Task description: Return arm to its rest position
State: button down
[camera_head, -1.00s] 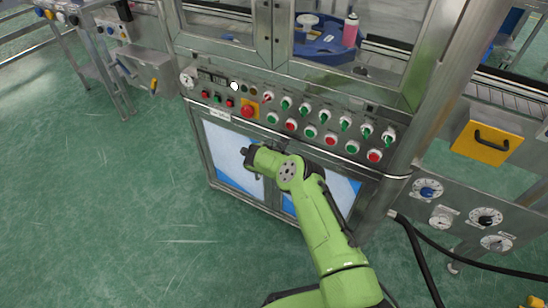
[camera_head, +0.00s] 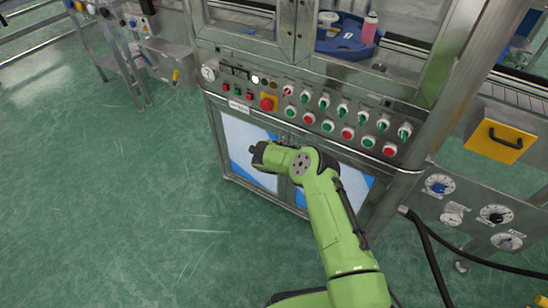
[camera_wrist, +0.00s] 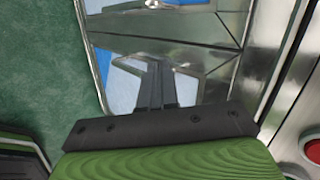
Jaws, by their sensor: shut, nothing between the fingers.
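My green arm reaches up from the bottom of the head view, bent at the wrist in front of the machine's lower cabinet. My gripper (camera_head: 256,152) is at the arm's left end, small and dark in this view. In the wrist view my gripper (camera_wrist: 156,85) shows its two dark fingers together, with nothing between them. It is in front of the cabinet doors and below the button panel. I cannot tell the exact gap to the doors.
The button panel (camera_head: 320,107) has several switches, lamps and a red emergency button (camera_head: 267,104). A pink can (camera_head: 369,29) stands on a blue fixture (camera_head: 338,44) behind the frame. Green floor (camera_head: 120,220) is clear at left.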

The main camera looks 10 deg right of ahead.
jog(key=s+a+r+n+y+p, duration=0.1)
jog(key=s+a+r+n+p, duration=0.15)
jog(key=r, duration=0.85)
jog(key=s+a+r+n+y+p, duration=0.1)
jog(key=a+r+n+p, duration=0.15)
jog(key=r, duration=0.85)
jog(key=s+d+r+n+p, duration=0.1)
jog(key=s+r+n, duration=0.3)
jog(key=r, duration=0.4)
jog(key=s+d+r+n+p, duration=0.1)
jog(key=s+d+r+n, duration=0.15)
jog(key=s+r, duration=0.45)
jog(key=s+d+r+n+g+p, duration=0.1)
jog(key=s+r+n, duration=0.2)
jog(key=s+r, duration=0.3)
jog(key=s+d+r+n+p, duration=0.2)
jog(key=s+r+n, duration=0.1)
jog(key=s+r, duration=0.3)
jog(key=s+n+g+y+p, duration=0.2)
jog(key=s+n, duration=0.3)
jog(key=s, duration=1.4)
jog(key=shift+s+d, duration=0.15)
jog(key=shift+s, duration=0.25)
jog(key=shift+n, duration=0.25)
jog(key=c, duration=1.8)
grip_release()
